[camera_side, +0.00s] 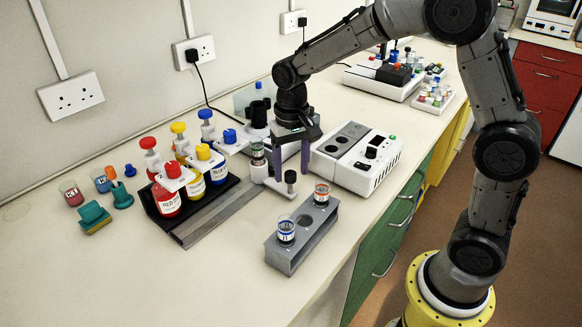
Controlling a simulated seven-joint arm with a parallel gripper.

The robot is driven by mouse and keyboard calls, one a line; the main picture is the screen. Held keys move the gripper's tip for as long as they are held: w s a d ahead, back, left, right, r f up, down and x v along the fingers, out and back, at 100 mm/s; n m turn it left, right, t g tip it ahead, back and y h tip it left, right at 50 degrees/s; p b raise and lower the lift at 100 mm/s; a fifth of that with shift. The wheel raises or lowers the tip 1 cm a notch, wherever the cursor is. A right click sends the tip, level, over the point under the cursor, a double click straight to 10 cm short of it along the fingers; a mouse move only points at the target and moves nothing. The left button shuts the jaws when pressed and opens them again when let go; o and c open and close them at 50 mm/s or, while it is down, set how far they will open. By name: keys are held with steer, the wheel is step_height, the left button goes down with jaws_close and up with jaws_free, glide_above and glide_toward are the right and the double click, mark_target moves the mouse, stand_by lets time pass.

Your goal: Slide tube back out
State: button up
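A clear tube with a green band (258,154) stands upright on a small white base (260,174), below a black cylindrical part (258,113). My gripper (291,172) points down just to the right of this tube. Its two fingers are spread apart, and I see no tube between them. A black-topped knob (291,177) shows low between the fingers. A grey rack (286,259) stands in front, holding a blue-ringed tube (286,231) and an orange-ringed tube (321,196). Whether the near finger touches the green-banded tube is unclear.
A black stand (209,207) with red, yellow and blue bottles is at left, beside a grey rail (225,216). A white machine with a dial (367,163) stands close on the right.

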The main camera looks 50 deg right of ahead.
step_height(320, 180, up, 14)
stand_by(0.6)
steer(key=shift+f, duration=0.1)
steer(key=s+d+r+t, duration=0.1)
steer(key=s+r+t, duration=0.35)
steer(key=s, duration=0.75)
steer(key=s+f+n+t, duration=0.1)
steer(key=s+f+n, duration=0.4)
steer(key=s+f, duration=0.3)
steer(key=s, duration=0.2)
steer(key=shift+s+d, duration=0.2)
steer(key=shift+s, duration=0.2)
